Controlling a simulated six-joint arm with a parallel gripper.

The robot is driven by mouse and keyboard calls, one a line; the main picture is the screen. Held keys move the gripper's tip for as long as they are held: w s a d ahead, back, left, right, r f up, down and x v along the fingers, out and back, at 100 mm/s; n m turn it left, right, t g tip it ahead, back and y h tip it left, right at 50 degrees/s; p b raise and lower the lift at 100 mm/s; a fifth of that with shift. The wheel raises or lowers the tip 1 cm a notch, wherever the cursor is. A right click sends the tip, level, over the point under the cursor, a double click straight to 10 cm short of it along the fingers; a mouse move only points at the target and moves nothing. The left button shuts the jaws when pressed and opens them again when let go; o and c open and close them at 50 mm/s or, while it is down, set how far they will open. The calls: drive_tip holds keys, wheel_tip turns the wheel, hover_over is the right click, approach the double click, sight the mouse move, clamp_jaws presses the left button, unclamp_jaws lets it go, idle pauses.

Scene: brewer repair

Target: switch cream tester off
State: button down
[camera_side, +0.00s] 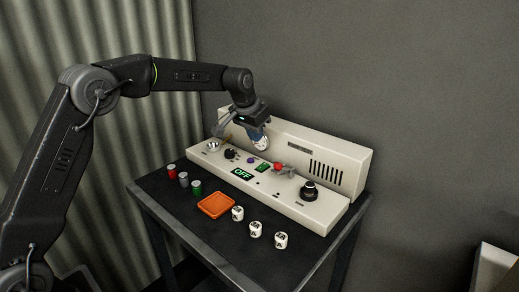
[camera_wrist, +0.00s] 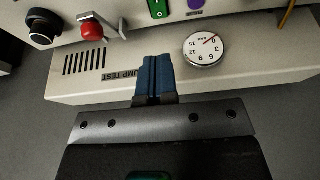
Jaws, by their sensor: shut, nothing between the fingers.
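The cream tester (camera_side: 325,150) is a long cream box with a sloped panel and a raised back, standing on a dark table. A green rocker switch (camera_wrist: 158,9) shows at the top of the wrist view, beside a purple button (camera_wrist: 195,4). A red-knobbed lever (camera_wrist: 92,31) and a black dial (camera_wrist: 41,26) are to the left there. My gripper (camera_wrist: 156,62) has blue fingers, shut and empty, above the tester's raised back, beside the round gauge (camera_wrist: 203,49). I cannot tell the exact height.
An orange tray (camera_side: 216,206) lies in front of the tester. Red (camera_side: 171,171), grey (camera_side: 183,179) and green (camera_side: 196,188) cylinders stand to its left. Three white dice-like blocks (camera_side: 255,229) are to its right. The table's front edge is close.

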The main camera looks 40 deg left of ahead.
sight(266, 164)
drive_tip(key=v, duration=0.3)
drive_tip(key=shift+s+r, duration=0.1)
drive_tip(key=shift+r, duration=0.25)
drive_tip(key=shift+w+d+r, duration=0.15)
drive_tip(key=shift+w+r, duration=0.1)
drive_tip(key=shift+w, duration=0.2)
drive_tip(key=x, duration=0.9)
drive_tip(key=s+x, duration=0.1)
drive_tip(key=x, duration=0.4)
drive_tip(key=shift+f, duration=0.15)
